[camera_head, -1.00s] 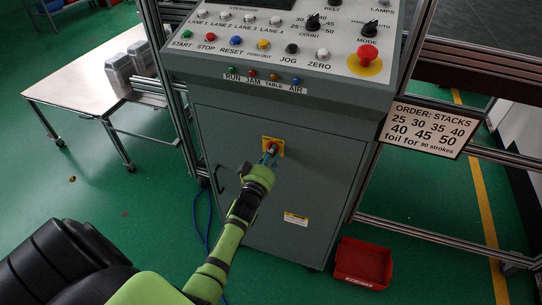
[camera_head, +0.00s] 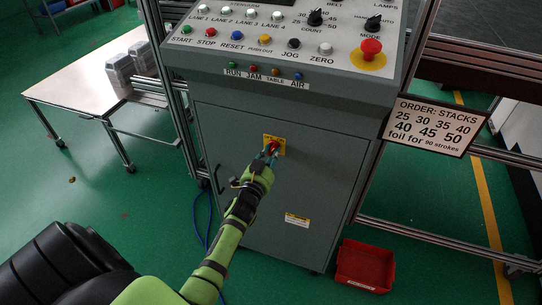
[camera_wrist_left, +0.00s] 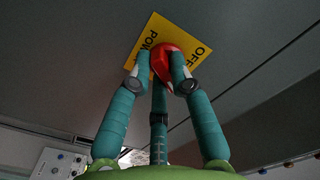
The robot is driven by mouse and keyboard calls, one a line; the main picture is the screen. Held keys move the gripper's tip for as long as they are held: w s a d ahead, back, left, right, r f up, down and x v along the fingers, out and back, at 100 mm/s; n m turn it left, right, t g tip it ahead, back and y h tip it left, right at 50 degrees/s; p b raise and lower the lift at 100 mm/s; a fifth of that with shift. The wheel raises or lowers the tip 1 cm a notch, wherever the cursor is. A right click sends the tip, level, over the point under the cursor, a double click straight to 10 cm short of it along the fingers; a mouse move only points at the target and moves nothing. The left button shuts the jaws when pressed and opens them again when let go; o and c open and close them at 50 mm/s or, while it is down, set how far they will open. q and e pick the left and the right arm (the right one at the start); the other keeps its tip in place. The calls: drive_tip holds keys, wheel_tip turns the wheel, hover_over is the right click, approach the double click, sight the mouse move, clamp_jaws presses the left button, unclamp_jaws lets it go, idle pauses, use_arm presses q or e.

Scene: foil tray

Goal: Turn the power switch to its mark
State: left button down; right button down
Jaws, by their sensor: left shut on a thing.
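The power switch is a red knob (camera_head: 273,147) on a yellow plate (camera_head: 280,150) on the front of the grey cabinet. In the left wrist view the red knob (camera_wrist_left: 168,60) sits on the yellow plate (camera_wrist_left: 196,49), which shows parts of the words POWER and OFF. My left gripper (camera_head: 268,154) is shut on the knob. In the wrist view its teal fingers (camera_wrist_left: 164,72) press around the knob from both sides and hide part of the plate. The mark on the plate cannot be made out. My right gripper is not in view.
The control panel (camera_head: 300,62) with buttons and dials juts out above the switch. The cabinet door handle (camera_head: 219,178) is left of my wrist. A red bin (camera_head: 364,268) stands on the floor at right. A metal table (camera_head: 80,72) stands at left.

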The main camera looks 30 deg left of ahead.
use_arm(q)
drive_tip(key=shift+a+f+m, duration=0.1)
drive_tip(key=shift+m, duration=1.5)
drive_tip(key=c, duration=1.1)
unclamp_jaws()
drive_tip(key=v, duration=1.2)
drive_tip(key=shift+s, duration=0.1)
